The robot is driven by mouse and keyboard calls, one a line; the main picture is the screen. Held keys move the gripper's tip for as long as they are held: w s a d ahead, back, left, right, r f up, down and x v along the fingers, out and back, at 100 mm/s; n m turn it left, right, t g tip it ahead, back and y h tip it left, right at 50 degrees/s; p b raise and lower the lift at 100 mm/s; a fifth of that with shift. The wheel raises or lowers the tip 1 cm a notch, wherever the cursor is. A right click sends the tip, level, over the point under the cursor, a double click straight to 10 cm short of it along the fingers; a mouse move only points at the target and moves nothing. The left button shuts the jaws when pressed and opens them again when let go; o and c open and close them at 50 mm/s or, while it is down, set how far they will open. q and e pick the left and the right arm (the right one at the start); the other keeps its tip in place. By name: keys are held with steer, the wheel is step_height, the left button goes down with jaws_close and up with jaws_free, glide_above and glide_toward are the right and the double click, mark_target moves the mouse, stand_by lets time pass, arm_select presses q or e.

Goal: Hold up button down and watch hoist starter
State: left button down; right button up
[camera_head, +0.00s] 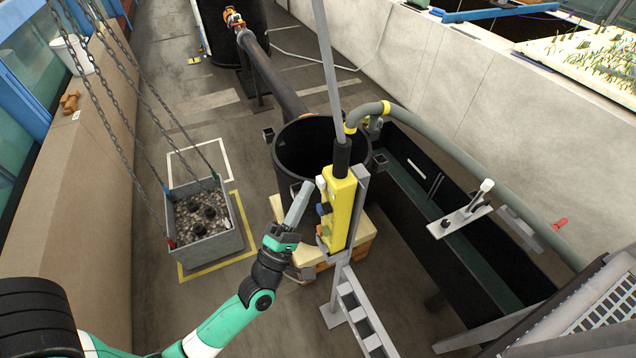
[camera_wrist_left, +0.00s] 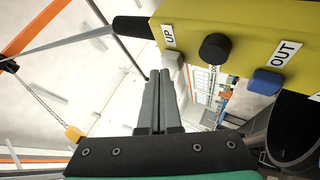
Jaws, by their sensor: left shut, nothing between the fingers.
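The yellow pendant box (camera_head: 342,205) hangs upright on a grey stand. Its white button beside the UP label (camera_wrist_left: 172,58) also shows in the head view (camera_head: 321,183). A dark round button (camera_wrist_left: 214,48) and a blue button (camera_wrist_left: 265,82) by the OUT label sit further along the same face. My left gripper (camera_head: 304,188) is shut and empty, pointing up beside the pendant. In the left wrist view its fingertips (camera_wrist_left: 160,74) are right by the white button; I cannot tell whether they touch. I cannot identify the hoist starter. My right gripper is out of view.
A grey crate of stones (camera_head: 238,242) hangs on chains at left, by yellow and white floor markings. A black round tank (camera_head: 285,165) stands behind the pendant. A grey hose (camera_head: 470,165) and a dark trough lie right. Open floor lies between crate and pendant.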

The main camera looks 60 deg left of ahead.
arm_select(q)
steer(key=shift+s, duration=0.35)
steer(key=s+b, duration=0.3)
steer(key=s, duration=0.2)
steer(key=shift+a, duration=0.2)
stand_by(1.7)
